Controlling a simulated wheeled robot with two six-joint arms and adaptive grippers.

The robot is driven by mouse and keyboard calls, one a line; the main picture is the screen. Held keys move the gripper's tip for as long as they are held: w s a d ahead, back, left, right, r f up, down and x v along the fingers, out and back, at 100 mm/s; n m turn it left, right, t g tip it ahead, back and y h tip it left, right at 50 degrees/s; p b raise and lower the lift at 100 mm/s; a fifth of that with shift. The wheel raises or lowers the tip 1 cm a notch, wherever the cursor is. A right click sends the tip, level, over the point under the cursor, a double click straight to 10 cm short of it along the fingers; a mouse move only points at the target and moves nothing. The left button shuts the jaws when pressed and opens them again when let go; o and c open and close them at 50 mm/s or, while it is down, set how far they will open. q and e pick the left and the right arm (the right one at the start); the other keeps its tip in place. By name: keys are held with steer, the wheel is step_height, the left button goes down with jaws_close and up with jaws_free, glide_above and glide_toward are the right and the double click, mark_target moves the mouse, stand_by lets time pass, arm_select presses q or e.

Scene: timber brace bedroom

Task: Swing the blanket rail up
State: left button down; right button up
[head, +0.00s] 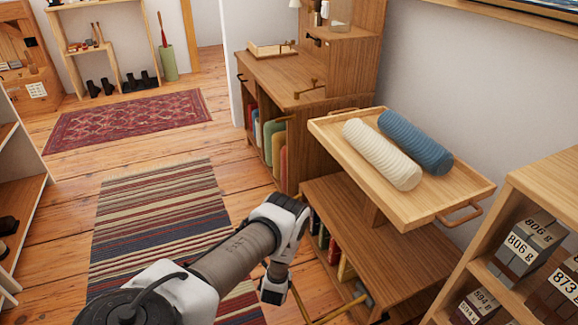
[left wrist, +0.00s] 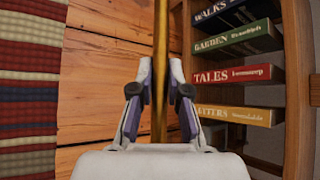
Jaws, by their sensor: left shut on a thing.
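The blanket rail is a thin brass bar (left wrist: 161,45) running up the middle of the left wrist view, between my left gripper's fingertips (left wrist: 160,75). The gripper is shut on it. In the head view my left gripper (head: 276,287) is low, at the front of the low wooden bench (head: 415,258). Part of the brass rail (head: 345,309) shows there near the bottom edge, low in front of the bench. The fingertips are mostly hidden behind the gripper in that view. My right gripper is not in view.
A wooden tray (head: 455,192) with a cream roll (head: 382,154) and a blue roll (head: 415,142) stands above the bench. Several books (left wrist: 232,75) stand close right of the rail. A shelf of labelled boxes (head: 522,245) is at right. Open floor and a striped rug (head: 160,205) lie left.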

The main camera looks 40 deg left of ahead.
arm_select(q)
step_height(320, 180, up, 6)
steer(key=s+p, duration=0.1)
steer(key=p, duration=0.3)
steer(key=shift+a+p, duration=0.25)
steer(key=shift+p, duration=0.1)
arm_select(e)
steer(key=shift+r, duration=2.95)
arm_select(q)
steer(key=shift+r, duration=0.1)
steer(key=c, duration=1.4)
jaws_free()
steer(key=v, duration=1.2)
